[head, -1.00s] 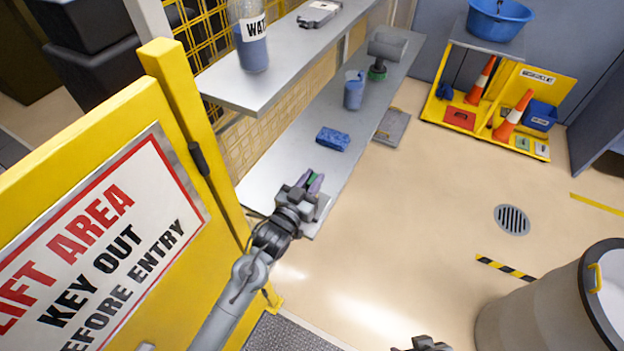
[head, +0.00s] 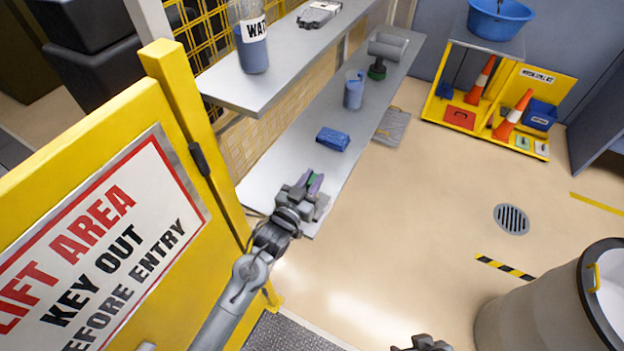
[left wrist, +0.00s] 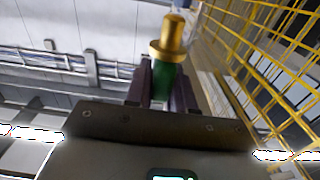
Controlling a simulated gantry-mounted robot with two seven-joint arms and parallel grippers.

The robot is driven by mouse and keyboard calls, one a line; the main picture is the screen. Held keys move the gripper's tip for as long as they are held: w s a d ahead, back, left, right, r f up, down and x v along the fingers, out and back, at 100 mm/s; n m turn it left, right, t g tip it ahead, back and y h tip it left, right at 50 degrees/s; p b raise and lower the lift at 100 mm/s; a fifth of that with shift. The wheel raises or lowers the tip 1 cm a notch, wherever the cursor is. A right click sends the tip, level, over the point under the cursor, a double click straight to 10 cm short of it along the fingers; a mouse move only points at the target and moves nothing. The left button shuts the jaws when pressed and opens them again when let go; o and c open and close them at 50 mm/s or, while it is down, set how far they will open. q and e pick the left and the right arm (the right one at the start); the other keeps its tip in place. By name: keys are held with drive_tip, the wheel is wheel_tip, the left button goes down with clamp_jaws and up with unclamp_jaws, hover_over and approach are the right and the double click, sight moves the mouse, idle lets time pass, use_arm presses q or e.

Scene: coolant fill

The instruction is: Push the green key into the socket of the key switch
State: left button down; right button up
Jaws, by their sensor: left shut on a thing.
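My left gripper (head: 314,183) is shut on the green key (left wrist: 168,80), above the near end of the lower grey shelf. In the left wrist view the key's green body sits between the two dark fingers, and its brass tip points up and away past them.
The lower shelf (head: 272,168) holds a blue sponge (head: 333,139), a blue jug (head: 353,90) and a grey item with a green base (head: 386,50). The upper shelf (head: 221,84) overhangs it. A yellow panel (head: 172,80) stands left of my arm.

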use_arm(q)
drive_tip(key=shift+f, duration=0.15)
idle(0.6)
drive_tip(key=shift+f+b, duration=0.9)
drive_tip(key=shift+f, duration=0.75)
drive_tip(key=c, duration=0.9)
unclamp_jaws()
drive_tip(key=shift+r, duration=0.1)
drive_tip(key=v, duration=1.1)
